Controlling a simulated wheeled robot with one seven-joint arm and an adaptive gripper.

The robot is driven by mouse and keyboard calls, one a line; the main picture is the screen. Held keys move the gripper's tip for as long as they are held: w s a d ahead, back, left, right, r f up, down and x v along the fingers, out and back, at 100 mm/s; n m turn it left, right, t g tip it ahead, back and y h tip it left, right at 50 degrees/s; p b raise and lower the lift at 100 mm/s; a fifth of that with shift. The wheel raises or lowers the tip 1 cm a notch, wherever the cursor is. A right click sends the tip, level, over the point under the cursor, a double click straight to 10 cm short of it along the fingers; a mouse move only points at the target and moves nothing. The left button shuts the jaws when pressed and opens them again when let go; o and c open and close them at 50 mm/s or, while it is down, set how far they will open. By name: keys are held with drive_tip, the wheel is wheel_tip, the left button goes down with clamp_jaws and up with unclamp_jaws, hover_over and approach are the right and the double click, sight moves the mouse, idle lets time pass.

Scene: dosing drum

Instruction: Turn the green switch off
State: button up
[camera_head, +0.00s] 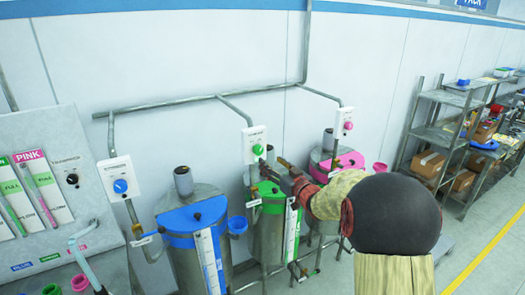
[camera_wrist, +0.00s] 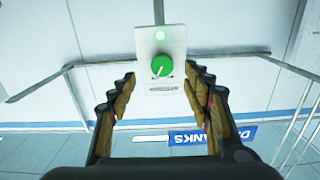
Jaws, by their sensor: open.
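The green switch (camera_head: 257,150) is a round knob on a white wall plate above the green-banded drum (camera_head: 270,230). In the wrist view the green knob (camera_wrist: 161,65) sits on its plate, with a pale pointer mark towards the lower left. A pale green spot (camera_wrist: 160,35) glows on the plate above it. My gripper (camera_head: 284,164) is just right of the knob in the head view. In the wrist view my gripper's fingers (camera_wrist: 160,80) are spread wide to either side of the plate, with nothing between them. The knob appears beyond the fingertips; I see no contact.
A blue knob (camera_head: 120,186) and a pink knob (camera_head: 348,125) sit on similar plates to the left and right. Pipes (camera_head: 215,97) run along the wall. A blue-banded drum (camera_head: 190,225) and a pink-banded drum (camera_head: 338,160) flank the green one. Shelves (camera_head: 440,130) stand at right.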

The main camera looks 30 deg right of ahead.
sight(260, 152)
drive_tip(key=w, duration=0.5)
drive_tip(key=w+p, duration=0.1)
drive_tip(key=w, duration=0.2)
drive_tip(key=shift+a+r, duration=0.3)
drive_tip(key=shift+c, duration=1.1)
drive_tip(key=c, duration=0.9)
drive_tip(key=shift+c, duration=0.2)
